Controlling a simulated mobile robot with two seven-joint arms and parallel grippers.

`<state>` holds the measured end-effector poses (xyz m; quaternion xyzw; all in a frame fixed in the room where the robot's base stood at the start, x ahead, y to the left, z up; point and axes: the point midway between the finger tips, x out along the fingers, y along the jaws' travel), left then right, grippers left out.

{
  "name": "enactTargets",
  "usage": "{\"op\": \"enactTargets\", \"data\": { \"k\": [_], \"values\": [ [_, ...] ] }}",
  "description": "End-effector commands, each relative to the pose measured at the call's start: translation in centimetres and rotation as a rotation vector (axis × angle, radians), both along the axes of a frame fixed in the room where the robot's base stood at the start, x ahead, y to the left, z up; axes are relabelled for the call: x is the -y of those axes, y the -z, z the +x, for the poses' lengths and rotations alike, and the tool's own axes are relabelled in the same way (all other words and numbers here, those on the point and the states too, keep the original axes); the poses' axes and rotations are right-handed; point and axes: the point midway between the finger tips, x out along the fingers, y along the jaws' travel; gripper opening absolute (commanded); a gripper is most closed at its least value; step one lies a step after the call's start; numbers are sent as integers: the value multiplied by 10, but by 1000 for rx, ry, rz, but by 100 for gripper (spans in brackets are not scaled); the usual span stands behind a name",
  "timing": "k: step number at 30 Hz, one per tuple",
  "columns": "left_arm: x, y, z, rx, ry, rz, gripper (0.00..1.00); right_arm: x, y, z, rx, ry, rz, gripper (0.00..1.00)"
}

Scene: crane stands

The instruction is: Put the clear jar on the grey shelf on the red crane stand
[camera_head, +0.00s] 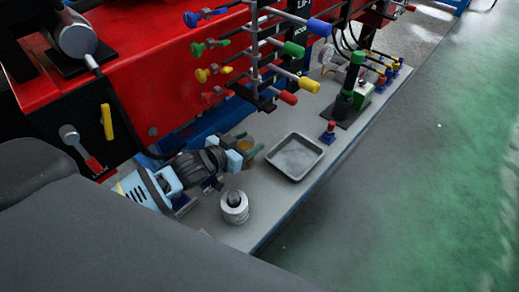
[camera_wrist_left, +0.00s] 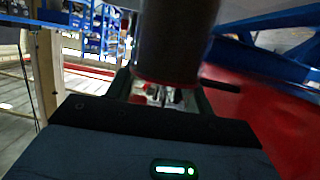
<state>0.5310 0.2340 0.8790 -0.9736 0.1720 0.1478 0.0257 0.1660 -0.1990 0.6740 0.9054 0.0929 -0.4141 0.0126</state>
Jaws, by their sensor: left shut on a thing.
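The red crane stand (camera_head: 150,75) fills the upper left of the head view, with the grey shelf (camera_head: 265,212) along its foot. My left gripper (camera_head: 243,151) is over the shelf, left of the grey tray. It is shut on the jar (camera_head: 247,144), which looks small and brownish-green between the fingers and is partly hidden by them. In the left wrist view the jar (camera_wrist_left: 178,40) is a dark upright cylinder at the top centre. I cannot tell whether its base touches the shelf. My right gripper is not in view.
A grey tray (camera_head: 295,157) lies on the shelf right of the gripper. A pale round can (camera_head: 235,207) stands nearer the camera. A small red-and-blue piece (camera_head: 328,132) and a green post (camera_head: 348,100) stand farther back. Coloured handles (camera_head: 292,49) overhang the shelf. Bare shelf lies between can and tray.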

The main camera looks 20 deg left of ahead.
Motion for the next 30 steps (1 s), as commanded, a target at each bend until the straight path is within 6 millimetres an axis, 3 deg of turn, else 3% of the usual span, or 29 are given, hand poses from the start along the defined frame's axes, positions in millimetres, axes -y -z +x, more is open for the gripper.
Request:
{"op": "enactTargets", "data": {
  "k": [3,11,20,30],
  "values": [
    [0,15,0,0,0,-1,20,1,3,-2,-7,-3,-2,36],
    [0,19,0,3,0,-1,20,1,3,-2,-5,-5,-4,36],
    [0,55,0,0,-1,0,20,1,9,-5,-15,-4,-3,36],
    [0,56,0,3,0,0,20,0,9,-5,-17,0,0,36]
  ]
}}
